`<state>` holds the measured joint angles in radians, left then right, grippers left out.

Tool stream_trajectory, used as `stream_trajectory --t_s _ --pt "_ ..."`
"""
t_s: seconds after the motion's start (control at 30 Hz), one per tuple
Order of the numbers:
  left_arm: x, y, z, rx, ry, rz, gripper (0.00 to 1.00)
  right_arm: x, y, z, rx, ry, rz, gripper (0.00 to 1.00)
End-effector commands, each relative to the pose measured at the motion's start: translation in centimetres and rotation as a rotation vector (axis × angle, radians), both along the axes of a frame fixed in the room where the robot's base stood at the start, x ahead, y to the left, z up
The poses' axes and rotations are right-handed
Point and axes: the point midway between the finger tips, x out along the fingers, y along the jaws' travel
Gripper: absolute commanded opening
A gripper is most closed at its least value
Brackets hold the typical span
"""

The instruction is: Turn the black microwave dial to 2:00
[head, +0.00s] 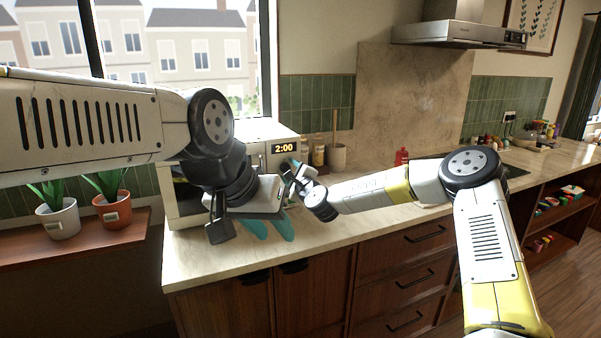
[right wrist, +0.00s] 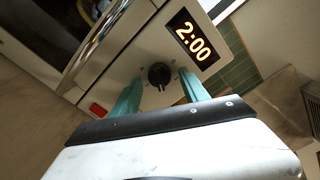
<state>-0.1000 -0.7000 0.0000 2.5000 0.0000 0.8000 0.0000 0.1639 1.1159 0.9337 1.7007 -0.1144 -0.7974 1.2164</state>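The microwave (head: 268,131) stands on the counter, and its display (head: 284,148) reads 2:00. The same display (right wrist: 193,38) shows large in the right wrist view. The black dial (right wrist: 159,75) sits below it on the front panel; in the head view it is hidden by my grippers. My right gripper (right wrist: 160,91) has its teal fingers apart, one on each side of the dial as seen from the wrist. I cannot tell whether they touch it. My left gripper (head: 268,227) hangs above the counter before the microwave, teal fingers apart and empty.
A red button (right wrist: 98,110) is on the microwave panel. Jars (head: 318,152) and a utensil crock (head: 338,156) stand right of the microwave, with a red bottle (head: 401,156) farther along. Potted plants (head: 58,219) sit on a ledge at left. The front counter (head: 340,236) is clear.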

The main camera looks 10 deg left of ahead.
Motion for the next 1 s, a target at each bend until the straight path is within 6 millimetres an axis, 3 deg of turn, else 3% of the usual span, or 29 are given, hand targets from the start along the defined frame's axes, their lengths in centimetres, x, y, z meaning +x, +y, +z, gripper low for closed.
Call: stream_trajectory --t_s 0.27,0.7,1.0 --pt "0.0 0.0 0.0 0.0 0.0 0.0 0.36 -0.4 -0.2 0.1 0.0 -0.001 0.002 0.53" --pt "0.0 0.0 0.0 0.0 0.0 0.0 0.36 -5.7 -3.9 0.0 0.0 0.0 0.001 0.53" --pt "0.0 0.0 0.0 0.0 0.0 0.0 0.36 -6.5 -4.4 0.0 0.001 -0.001 0.0 0.53"
